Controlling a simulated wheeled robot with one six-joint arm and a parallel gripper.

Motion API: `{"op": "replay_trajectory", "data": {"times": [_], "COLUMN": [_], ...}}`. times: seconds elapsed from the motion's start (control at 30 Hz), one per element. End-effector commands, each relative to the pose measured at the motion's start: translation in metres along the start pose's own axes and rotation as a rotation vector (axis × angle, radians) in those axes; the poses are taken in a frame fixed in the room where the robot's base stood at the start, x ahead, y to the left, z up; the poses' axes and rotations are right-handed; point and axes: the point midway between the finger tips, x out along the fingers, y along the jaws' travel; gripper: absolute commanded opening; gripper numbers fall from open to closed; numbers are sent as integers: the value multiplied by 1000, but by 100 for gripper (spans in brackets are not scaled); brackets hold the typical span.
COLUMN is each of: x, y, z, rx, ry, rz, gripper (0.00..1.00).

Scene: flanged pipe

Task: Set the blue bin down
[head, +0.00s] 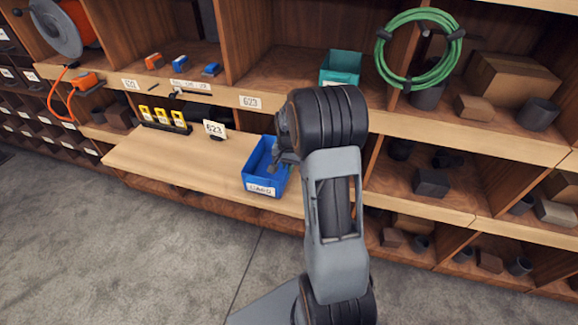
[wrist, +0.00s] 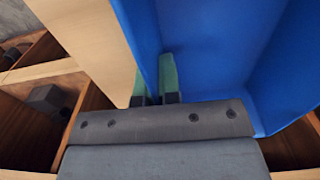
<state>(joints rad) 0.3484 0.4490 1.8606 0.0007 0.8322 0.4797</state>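The blue bin (head: 264,188) is an open-topped box with a white label on its front. In the head view it is upright at the right part of the pull-out wooden shelf (head: 150,158). I cannot tell whether its base touches the wood. My gripper (head: 277,158) is at the bin's right side, partly hidden by my arm. In the wrist view the green fingertips (wrist: 156,82) lie on either side of the wall of the blue bin (wrist: 215,50), closed on it. The bin's inside looks empty where it shows.
A teal bin (head: 341,68) is on the upper shelf and a green hose coil (head: 420,48) hangs at the right. Bare wood lies left of the blue bin.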

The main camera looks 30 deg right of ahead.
Motion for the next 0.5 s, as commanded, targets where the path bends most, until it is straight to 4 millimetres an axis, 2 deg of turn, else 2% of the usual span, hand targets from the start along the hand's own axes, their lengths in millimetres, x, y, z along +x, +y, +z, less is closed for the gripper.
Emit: {"op": "replay_trajectory", "data": {"times": [0.33,0.5], "x": [4,3], "y": [0,0], "z": [0,0], "rx": [0,0], "ry": [1,0], "rz": [-1,0], "gripper": [0,18]}}
